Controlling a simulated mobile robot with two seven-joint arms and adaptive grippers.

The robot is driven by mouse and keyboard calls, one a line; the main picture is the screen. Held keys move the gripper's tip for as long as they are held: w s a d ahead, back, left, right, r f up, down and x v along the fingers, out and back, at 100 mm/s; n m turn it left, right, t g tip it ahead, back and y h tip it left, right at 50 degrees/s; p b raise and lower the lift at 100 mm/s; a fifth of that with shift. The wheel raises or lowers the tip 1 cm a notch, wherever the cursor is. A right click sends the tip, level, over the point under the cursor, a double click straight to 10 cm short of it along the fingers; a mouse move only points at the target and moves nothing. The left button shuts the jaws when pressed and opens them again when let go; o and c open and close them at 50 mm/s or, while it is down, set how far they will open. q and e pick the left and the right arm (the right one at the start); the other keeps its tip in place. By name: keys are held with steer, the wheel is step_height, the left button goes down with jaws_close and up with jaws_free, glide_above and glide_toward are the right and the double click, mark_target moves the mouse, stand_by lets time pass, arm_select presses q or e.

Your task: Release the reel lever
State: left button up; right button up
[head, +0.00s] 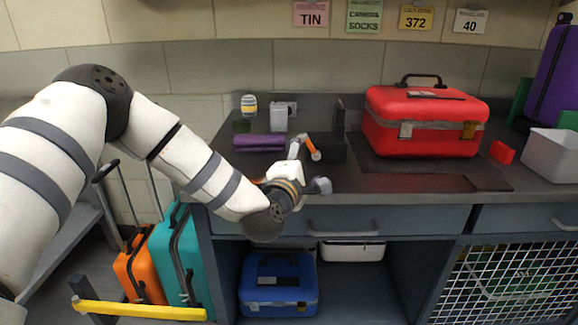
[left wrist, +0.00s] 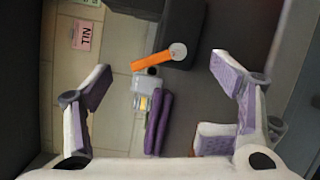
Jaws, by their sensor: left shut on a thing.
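An orange lever with a grey round knob (head: 311,147) stands at the left of a dark box-like holder (head: 333,150) on the counter. My left gripper (head: 308,166) is over the counter's front part, close to the lever. In the left wrist view the lever (left wrist: 152,62) lies between the gripper's fingers (left wrist: 160,68) in the picture, but the purple-padded fingers are spread wide with a clear gap around it. I see no finger touching the lever, though depth is hard to judge. My right gripper is not in view.
A red toolbox (head: 424,121) is on a dark mat at right. A drawer handle (head: 343,229) runs along the front below.

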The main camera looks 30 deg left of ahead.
arm_select(q)
steer(key=shift+s+a+r+n+y, duration=0.15)
steer(key=shift+s+a+r+y, duration=0.2)
steer(key=shift+a+r, duration=0.2)
steer(key=shift+s+a+r+n+y, duration=0.2)
steer(key=shift+a+r+y, duration=0.15)
steer(key=shift+a+r, duration=0.15)
steer(key=shift+c, duration=0.2)
steer(key=v, duration=0.4)
steer(key=shift+s+a+f, duration=0.1)
steer(key=shift+s+f, duration=0.05)
steer(key=shift+f, duration=0.2)
jaws_close()
steer(key=s+d+h, duration=0.1)
steer(key=s+d, duration=0.2)
steer(key=s, duration=0.3)
steer(key=shift+s+d+f, duration=0.25)
steer(key=shift+d+f, duration=0.05)
steer(key=shift+f, duration=0.15)
steer(key=c, duration=1)
jaws_free()
